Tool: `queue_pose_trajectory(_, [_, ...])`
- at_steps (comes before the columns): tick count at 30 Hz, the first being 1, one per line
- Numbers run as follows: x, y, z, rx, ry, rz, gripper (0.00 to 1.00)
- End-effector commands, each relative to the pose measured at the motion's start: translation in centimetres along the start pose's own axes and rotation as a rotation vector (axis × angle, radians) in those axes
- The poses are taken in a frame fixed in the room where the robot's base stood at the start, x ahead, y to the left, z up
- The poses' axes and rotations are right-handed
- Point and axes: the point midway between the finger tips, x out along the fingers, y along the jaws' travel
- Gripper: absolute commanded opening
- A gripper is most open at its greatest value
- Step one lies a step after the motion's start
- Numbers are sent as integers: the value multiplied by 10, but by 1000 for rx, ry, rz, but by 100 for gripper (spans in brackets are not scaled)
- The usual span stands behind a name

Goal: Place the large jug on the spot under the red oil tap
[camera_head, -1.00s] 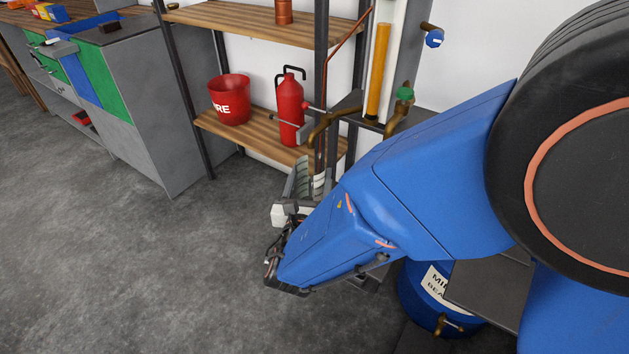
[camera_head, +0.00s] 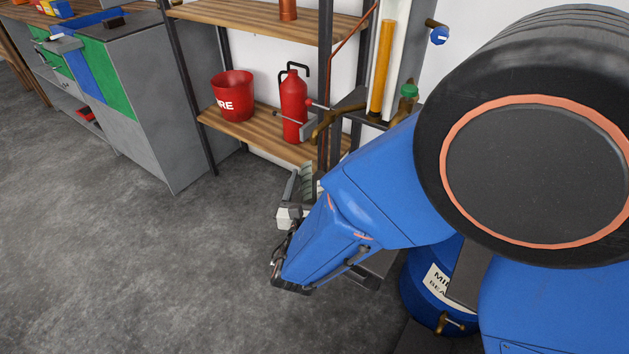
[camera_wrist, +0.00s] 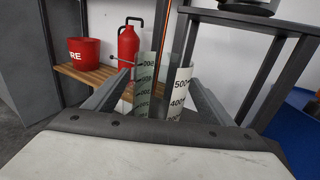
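The large jug (camera_wrist: 179,95) looks clear, with a white scale marked 500 and 400 on its right and a greyish scale on its left. In the wrist view it stands roughly upright between the two fingers of my gripper (camera_wrist: 162,85), which appear closed on its sides. My forearm and wrist hide most of the jug in the head view. The red oil tap is hard to single out. A brass tap (camera_head: 325,125) sticks out beside the red can, and a green-topped tap (camera_head: 409,91) is right of it. The spot under the red tap is not visible.
A shelf (camera_head: 225,123) holds a red fire bucket (camera_head: 233,96) and a red can (camera_head: 293,106). A blue barrel (camera_head: 423,303) with a brass tap stands at lower right. A grey cabinet (camera_head: 145,146) is at left. Open floor (camera_head: 110,270) lies left of my arm.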

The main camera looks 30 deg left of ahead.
Motion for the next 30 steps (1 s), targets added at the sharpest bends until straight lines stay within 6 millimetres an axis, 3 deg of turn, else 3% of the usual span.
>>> queue_pose_trajectory(11, [-4, 1, 3, 1, 0, 2, 76])
queue_pose_trajectory(30, [-104, 1, 3, 1, 0, 3, 76])
